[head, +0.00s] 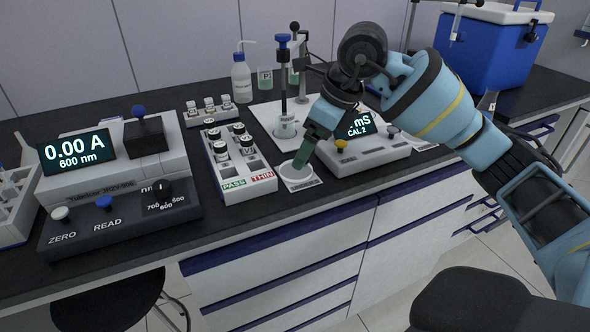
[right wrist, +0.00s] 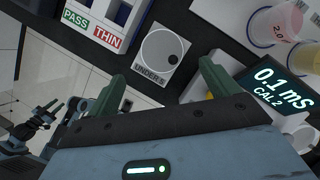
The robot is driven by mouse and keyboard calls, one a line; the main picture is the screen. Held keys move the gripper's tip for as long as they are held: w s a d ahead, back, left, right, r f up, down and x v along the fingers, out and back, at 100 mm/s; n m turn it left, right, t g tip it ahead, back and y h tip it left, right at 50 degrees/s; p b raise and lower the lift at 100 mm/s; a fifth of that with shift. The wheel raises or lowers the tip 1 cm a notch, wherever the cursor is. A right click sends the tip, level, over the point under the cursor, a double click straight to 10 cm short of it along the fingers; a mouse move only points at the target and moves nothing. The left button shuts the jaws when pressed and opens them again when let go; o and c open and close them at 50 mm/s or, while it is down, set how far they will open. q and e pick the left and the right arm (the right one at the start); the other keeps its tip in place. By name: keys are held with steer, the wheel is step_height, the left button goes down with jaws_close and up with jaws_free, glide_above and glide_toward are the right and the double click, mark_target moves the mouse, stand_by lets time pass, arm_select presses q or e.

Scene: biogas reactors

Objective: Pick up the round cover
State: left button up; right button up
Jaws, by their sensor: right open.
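My right gripper (head: 302,158) reaches down over the cover from the right. In the right wrist view its two green fingers (right wrist: 162,72) are spread apart, with the cover beyond and between their tips. Nothing is held. The finger hides part of the cover in the head view.
Left of the cover stands a white rack with PASS and THIN labels (head: 260,184) and black-capped vials. Right of it is a conductivity meter (head: 370,155). Behind is a stand with a probe and beaker (head: 285,127). A photometer (head: 75,165) sits far left.

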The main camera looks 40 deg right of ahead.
steer(key=shift+b+x, duration=0.35)
steer(key=shift+x, duration=2.6)
steer(key=shift+w+d+r, duration=0.1)
steer(key=shift+w+d, duration=0.05)
steer(key=shift+c, duration=0.4)
steer(key=c, duration=1)
